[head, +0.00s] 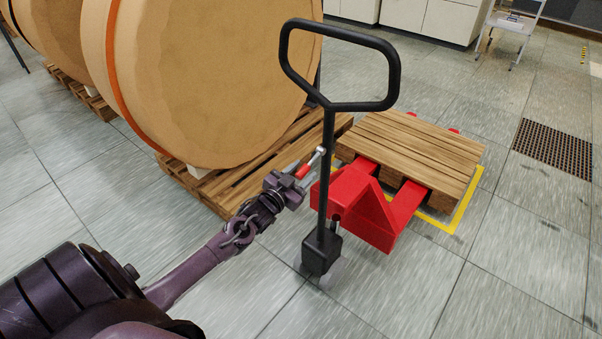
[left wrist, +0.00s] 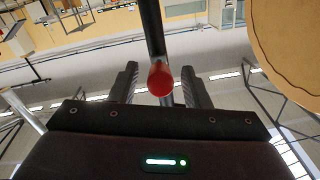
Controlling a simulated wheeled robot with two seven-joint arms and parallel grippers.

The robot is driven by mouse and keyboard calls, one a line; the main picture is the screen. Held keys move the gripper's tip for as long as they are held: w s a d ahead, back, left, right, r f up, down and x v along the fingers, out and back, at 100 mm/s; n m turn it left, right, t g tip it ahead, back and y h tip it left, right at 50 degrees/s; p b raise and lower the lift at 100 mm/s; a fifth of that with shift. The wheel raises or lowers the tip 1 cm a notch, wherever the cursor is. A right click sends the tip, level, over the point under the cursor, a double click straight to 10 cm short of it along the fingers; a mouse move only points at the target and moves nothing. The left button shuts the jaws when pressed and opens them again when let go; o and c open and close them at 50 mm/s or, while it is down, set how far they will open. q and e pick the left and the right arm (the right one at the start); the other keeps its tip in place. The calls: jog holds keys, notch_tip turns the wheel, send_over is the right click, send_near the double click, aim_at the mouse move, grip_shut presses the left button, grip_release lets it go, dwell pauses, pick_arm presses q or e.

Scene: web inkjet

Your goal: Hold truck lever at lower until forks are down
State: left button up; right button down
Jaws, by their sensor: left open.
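The red pallet truck (head: 352,205) stands at the centre with its black looped handle (head: 329,130) upright. Its lever (head: 304,171), a grey rod with a red tip, sticks out from the handle shaft toward my left gripper (head: 289,184). In the left wrist view the lever's red tip (left wrist: 160,79) lies between the two open fingers, which show a gap on each side of it. The truck's red forks (head: 410,194) run under a wooden pallet (head: 415,147). Their height above the floor is hard to tell. My right gripper is out of view.
A large brown paper roll (head: 200,80) stands on a wooden pallet (head: 225,190) at the left, close behind my gripper. Yellow floor tape (head: 458,215) edges the truck's pallet. A dark floor grate (head: 553,148) lies at the right. The floor in front is clear.

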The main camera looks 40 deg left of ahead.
pick_arm(q)
jog(key=shift+c, duration=1.8)
grip_shut()
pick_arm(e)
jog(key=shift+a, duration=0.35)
pick_arm(q)
jog(key=shift+r, duration=0.1)
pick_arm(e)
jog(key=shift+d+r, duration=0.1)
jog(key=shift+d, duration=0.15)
